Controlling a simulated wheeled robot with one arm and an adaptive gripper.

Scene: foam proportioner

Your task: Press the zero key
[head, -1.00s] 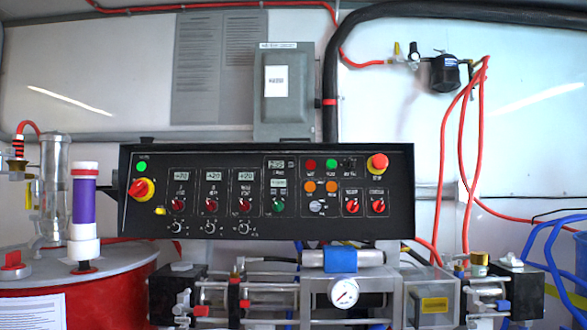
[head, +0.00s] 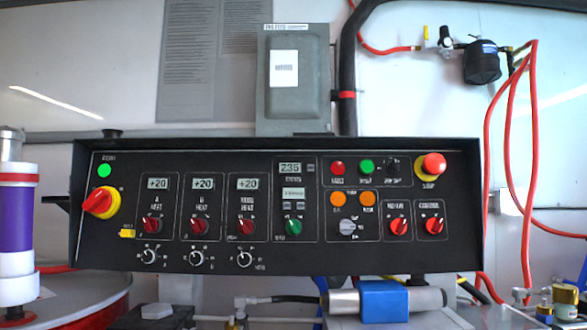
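The black control panel (head: 275,255) fills the middle of the head view, facing me. Near its centre a small counter display (head: 290,169) reads about 235. A small dark key (head: 311,167) sits just right of that display. Its label is too small to read, so I cannot tell whether it is the zero key. A second small light display (head: 292,194) is below, above a green knob (head: 293,227). My gripper is not in view.
A red-and-yellow rotary switch (head: 100,202) is at the panel's left, and a red mushroom button (head: 433,164) at its upper right. Red, green and orange buttons lie right of the counter. A purple-and-white cylinder (head: 15,230) stands at far left; a blue-banded cylinder (head: 384,301) is below.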

